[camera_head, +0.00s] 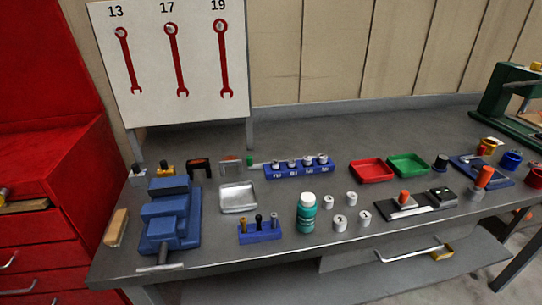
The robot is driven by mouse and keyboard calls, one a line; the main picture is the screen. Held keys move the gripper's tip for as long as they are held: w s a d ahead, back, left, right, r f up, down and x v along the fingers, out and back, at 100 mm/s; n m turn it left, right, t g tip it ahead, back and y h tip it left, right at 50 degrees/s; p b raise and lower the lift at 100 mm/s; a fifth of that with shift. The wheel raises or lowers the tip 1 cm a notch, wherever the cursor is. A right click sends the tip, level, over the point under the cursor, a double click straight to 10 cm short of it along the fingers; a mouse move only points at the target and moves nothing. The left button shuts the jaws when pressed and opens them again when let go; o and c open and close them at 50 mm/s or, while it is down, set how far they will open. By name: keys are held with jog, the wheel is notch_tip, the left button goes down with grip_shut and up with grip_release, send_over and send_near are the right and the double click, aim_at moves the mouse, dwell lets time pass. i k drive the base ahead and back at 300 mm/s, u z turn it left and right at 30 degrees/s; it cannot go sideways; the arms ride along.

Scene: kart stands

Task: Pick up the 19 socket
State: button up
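A blue rail (268,174) stands at the back middle of the bench with several silver sockets (308,161) upright in it. Its front carries small white labels, too small to read, so I cannot tell which socket is the 19. Several loose whitish cylinders stand in front of it, one at the left (326,202) and one nearer the front (340,223). Some have dark marks on top that I cannot read surely. My gripper is not in view.
A teal bottle (306,215) stands left of the loose cylinders. A metal tray (239,208), a blue vise (170,222) and a blue bit holder (260,237) are left. Red (371,180) and green (408,175) trays are right of the rail. A wrench board (150,80) stands behind.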

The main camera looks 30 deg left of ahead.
aim_at(291, 161)
jog(key=u, duration=0.65)
jog(key=i, duration=0.95)
jog(key=u, duration=0.7)
